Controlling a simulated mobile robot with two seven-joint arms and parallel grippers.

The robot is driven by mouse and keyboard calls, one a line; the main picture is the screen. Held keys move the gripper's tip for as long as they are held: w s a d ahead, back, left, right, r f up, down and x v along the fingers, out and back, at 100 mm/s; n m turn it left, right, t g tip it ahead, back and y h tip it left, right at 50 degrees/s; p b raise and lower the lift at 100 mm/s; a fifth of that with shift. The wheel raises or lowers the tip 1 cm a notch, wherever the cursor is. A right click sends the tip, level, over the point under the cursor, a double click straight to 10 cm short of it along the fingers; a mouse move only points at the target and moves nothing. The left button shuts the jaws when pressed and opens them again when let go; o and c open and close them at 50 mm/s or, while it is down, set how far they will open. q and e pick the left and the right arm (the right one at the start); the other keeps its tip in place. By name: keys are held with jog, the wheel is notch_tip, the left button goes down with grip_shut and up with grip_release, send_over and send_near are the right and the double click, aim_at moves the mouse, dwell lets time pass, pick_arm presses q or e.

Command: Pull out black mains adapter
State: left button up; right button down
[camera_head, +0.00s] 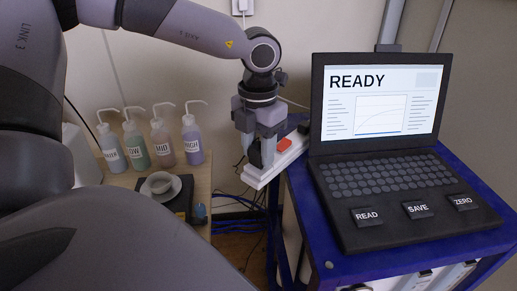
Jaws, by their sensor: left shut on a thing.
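My left gripper (258,158) comes down from above onto a white power strip (262,180) and is shut on a black mains adapter (256,153). The adapter is a small dark shape between the fingers, mostly hidden by them. It is at the near end of the strip; I cannot tell whether its pins are in the socket. A red switch (284,144) shows on the strip to the right of the gripper. My right gripper is not in view.
A laptop-like analyser (387,206) reading READY stands on a blue cart (330,247) to the right. Cables (240,213) hang in the gap between.

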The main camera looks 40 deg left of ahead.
aim_at(258, 146)
pick_arm(q)
jog(key=shift+r, duration=0.3)
jog(key=shift+r+p, duration=0.9)
jog(key=shift+r, duration=1.15)
jog(key=shift+f, duration=0.15)
